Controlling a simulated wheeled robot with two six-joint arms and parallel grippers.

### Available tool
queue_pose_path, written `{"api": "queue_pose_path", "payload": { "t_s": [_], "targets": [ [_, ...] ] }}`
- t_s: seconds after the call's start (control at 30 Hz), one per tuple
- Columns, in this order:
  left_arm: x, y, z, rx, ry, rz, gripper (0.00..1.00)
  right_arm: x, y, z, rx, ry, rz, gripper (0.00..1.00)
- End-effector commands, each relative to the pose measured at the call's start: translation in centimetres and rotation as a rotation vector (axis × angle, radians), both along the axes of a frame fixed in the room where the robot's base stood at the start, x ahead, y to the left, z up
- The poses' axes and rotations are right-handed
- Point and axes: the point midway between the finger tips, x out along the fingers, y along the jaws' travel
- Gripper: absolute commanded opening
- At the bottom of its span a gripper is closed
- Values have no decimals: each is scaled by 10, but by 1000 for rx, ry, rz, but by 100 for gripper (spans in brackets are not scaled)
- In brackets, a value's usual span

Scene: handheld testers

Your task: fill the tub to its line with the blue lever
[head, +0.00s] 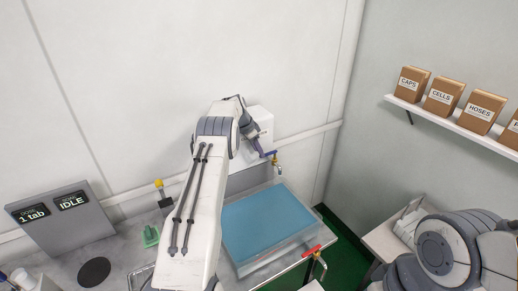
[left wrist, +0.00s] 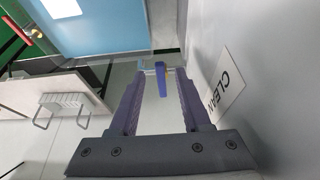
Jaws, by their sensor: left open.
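The clear tub (head: 262,228) stands on the bench in the head view and holds blue liquid across its whole width. I cannot make out its fill line. A white dispenser (head: 262,122) stands behind it with a brass spout over the tub's back edge. The blue lever (left wrist: 161,79) shows in the left wrist view between the tips of my left gripper (left wrist: 158,76). My left gripper is open, with a finger on each side of the lever; I cannot tell whether either touches it. My right arm shows at the lower right, but its gripper is out of view.
A red-handled tap (head: 312,252) stands near the tub's front right corner. A grey panel (head: 60,222) reads "1 tab" and "IDLE". A green item (head: 151,236) and a black disc (head: 94,271) lie left. A wall shelf (head: 460,130) holds boxes. The CLEAN label (left wrist: 228,84) is beside my left gripper.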

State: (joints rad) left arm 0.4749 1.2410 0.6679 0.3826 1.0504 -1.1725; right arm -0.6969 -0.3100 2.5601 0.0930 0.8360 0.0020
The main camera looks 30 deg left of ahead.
Motion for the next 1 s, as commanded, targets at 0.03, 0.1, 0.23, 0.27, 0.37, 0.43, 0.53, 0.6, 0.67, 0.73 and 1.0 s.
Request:
{"api": "queue_pose_path", "payload": {
  "t_s": [0.03, 0.1, 0.23, 0.27, 0.37, 0.43, 0.53, 0.6, 0.67, 0.73, 1.0],
  "targets": [
    [2, -2, -4, -1, 0, 0, 48, 0, 0, 4, 0, 0, 1, 50],
    [4, -3, -9, 1, -2, -1, 48, 0, 0, 6, 0, 0, 1, 50],
    [6, -4, -15, 0, -1, 0, 48, 0, 0, 7, 0, 0, 2, 50],
    [6, -4, -15, 0, -1, 0, 48, 0, 0, 7, 0, 0, 2, 50],
    [6, -4, -16, 1, -2, 1, 48, 0, 0, 7, 0, 0, 2, 50],
    [6, -4, -16, 1, -2, 1, 48, 0, 0, 6, 0, 0, 2, 50],
    [6, -3, -16, 1, -2, 1, 32, 0, 0, 6, 0, 0, 2, 50],
    [6, -3, -16, 0, -1, 0, 5, 0, 0, 6, 0, 0, 2, 50],
    [6, -3, -16, 0, -1, 0, 0, 0, 0, 6, 0, 0, 2, 50],
    [6, -3, -16, 0, -1, 1, 0, 0, 0, 6, 0, 0, 2, 50],
    [6, -3, -16, 0, -1, 1, 0, 0, 0, 6, 0, 0, 2, 50]
  ]
}}
